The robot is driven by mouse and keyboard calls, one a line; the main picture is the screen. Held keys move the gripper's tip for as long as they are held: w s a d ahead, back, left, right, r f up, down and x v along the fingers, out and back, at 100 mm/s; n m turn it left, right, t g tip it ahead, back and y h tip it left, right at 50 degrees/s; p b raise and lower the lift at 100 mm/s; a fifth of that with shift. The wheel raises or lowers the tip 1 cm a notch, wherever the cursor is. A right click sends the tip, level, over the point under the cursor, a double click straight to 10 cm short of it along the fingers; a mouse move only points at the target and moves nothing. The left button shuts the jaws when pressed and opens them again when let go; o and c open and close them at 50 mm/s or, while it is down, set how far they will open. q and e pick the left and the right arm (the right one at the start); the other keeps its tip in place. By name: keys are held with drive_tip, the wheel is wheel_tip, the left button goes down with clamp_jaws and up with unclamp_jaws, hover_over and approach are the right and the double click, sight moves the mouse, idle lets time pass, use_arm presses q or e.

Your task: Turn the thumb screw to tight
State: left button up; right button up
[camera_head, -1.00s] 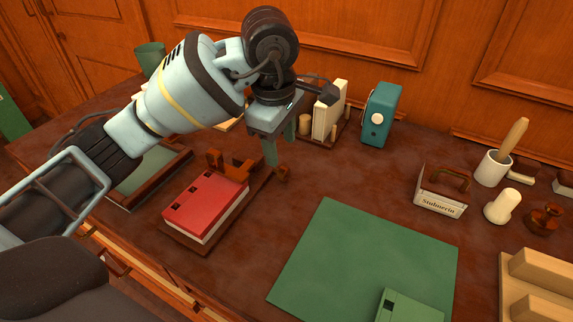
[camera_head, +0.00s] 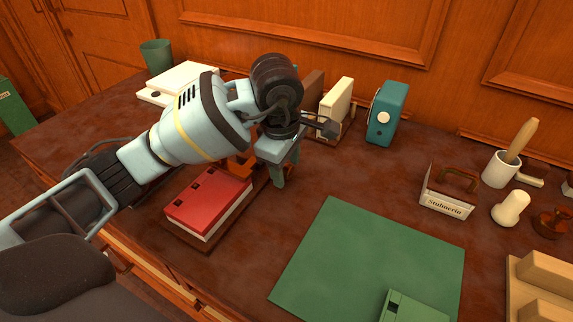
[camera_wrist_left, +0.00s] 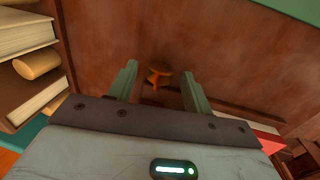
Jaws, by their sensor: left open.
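The thumb screw is a small brown-orange knob (camera_wrist_left: 159,70) with a flared head, showing between the two fingertips in the left wrist view. It stands just past the tips, with a visible space on each side. In the head view it is mostly hidden behind my left gripper (camera_head: 287,168). The gripper is open and points down beside the wooden fitting (camera_head: 240,165) at the far end of the red book (camera_head: 208,198). The book lies on a dark wooden board. I cannot tell whether the fingers touch the screw. My right gripper is not in view.
Behind the gripper stand a cream book (camera_head: 335,108) and a teal box (camera_head: 382,113). A green mat (camera_head: 365,260) lies to the right. A labelled block (camera_head: 445,202) and a white mug (camera_head: 500,168) stand farther right. The desk between book and mat is bare.

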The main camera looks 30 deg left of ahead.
use_arm(q)
drive_tip(key=shift+f, duration=0.15)
drive_tip(key=c, duration=1)
drive_tip(key=shift+o, duration=0.2)
drive_tip(key=shift+w+r+g+p, duration=0.15)
drive_tip(key=shift+r+g+p, duration=0.1)
drive_tip(key=shift+g+p, duration=0.55)
drive_tip(key=shift+w+f+g+p, duration=0.1)
drive_tip(key=shift+g+p, duration=0.3)
drive_tip(key=shift+g, duration=0.1)
drive_tip(key=shift+w+f+g, duration=0.1)
drive_tip(key=shift+f+g, duration=0.05)
drive_tip(key=shift+g, duration=0.65)
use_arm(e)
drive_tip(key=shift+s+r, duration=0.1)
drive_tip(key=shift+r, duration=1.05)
use_arm(q)
drive_tip(key=o, duration=0.7)
drive_tip(key=shift+o, duration=1.3)
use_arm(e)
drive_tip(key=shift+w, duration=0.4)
